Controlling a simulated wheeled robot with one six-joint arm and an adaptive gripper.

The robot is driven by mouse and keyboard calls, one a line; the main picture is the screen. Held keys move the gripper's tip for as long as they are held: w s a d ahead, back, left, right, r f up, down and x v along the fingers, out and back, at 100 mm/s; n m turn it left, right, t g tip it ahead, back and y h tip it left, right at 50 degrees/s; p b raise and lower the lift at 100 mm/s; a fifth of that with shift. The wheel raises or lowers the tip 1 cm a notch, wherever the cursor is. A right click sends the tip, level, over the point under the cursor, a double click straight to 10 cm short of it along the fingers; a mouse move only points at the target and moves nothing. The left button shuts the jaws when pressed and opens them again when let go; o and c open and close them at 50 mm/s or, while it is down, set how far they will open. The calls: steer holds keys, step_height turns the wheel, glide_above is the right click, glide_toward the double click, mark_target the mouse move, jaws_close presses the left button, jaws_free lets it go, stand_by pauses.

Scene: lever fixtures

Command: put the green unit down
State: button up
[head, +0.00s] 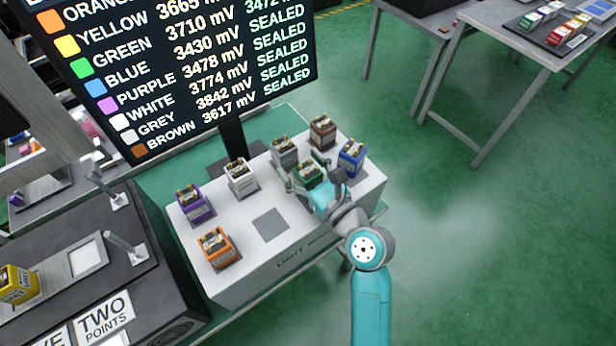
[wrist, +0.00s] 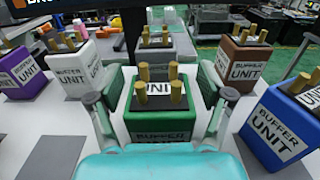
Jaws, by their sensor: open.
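The green unit (head: 309,174) is a small box with a white label and brass posts on top. It appears to stand upright on the white bench top (head: 300,232), partly hidden by my gripper (head: 307,183) in the head view. In the wrist view the green unit (wrist: 160,112) sits between the two fingers of my gripper (wrist: 160,100). The fingers are open, one on each side, with a visible gap to the box. Its underside is hidden, so I cannot see what lies directly beneath it.
Close around stand the grey (head: 284,152), brown (head: 322,133), blue (head: 351,158) and white (head: 241,178) units. The purple (head: 194,205) and orange (head: 217,248) units are farther left. A grey square pad (head: 270,224) is bare. A large display (head: 180,70) rises behind.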

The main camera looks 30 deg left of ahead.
steer(key=c, duration=1.5)
steer(key=shift+r, duration=0.15)
